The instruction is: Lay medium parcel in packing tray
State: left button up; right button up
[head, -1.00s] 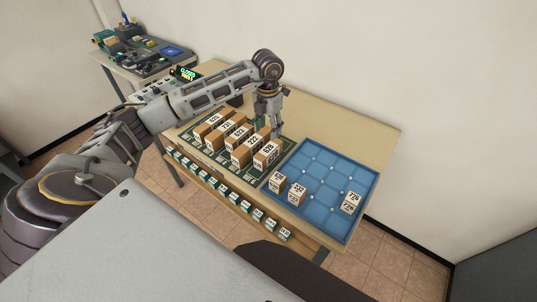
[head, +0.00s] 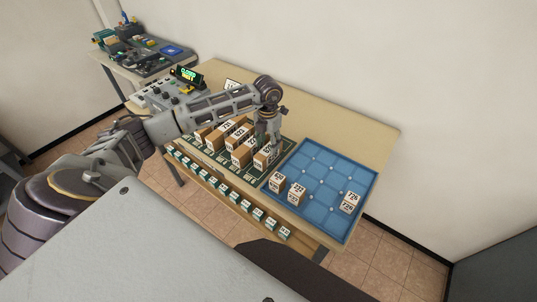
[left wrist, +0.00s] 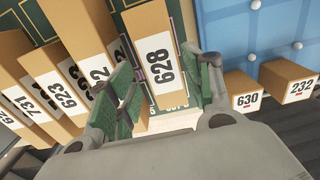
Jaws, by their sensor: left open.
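The blue packing tray (head: 325,185) lies at the right end of the table; its edge also shows in the left wrist view (left wrist: 235,35). Several brown parcels with white number labels stand in rows on a green mat left of the tray. The parcel labelled 628 (head: 262,161) is nearest the tray. My left gripper (head: 268,142) is lowered over it, with its arm reaching across the mat. In the left wrist view the open green-padded fingers (left wrist: 163,85) stand on either side of parcel 628 (left wrist: 147,25). Contact cannot be told. The frames do not show which parcel is the medium one.
Small boxes 630 (left wrist: 246,92) and 232 (left wrist: 288,80) sit at the tray's near left corner, and box 726 (head: 350,203) at its right side. The tray's middle is clear. Parcel 623 (left wrist: 55,80) stands among close neighbours. A control panel with a lit display (head: 187,75) stands behind.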

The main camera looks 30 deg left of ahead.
aim_at(269, 148)
pick_arm(q)
jog(key=shift+f, duration=0.1)
jog(key=shift+d+f+p, duration=0.1)
jog(key=shift+f+p, duration=0.2)
jog(key=shift+f, duration=0.25)
jog(key=shift+w+f+p, duration=0.1)
jog(key=shift+f+p, duration=0.35)
jog(key=shift+f, duration=1.5)
jog(key=shift+c, duration=0.3)
jog(key=c, duration=1)
jog(key=shift+r, duration=0.1)
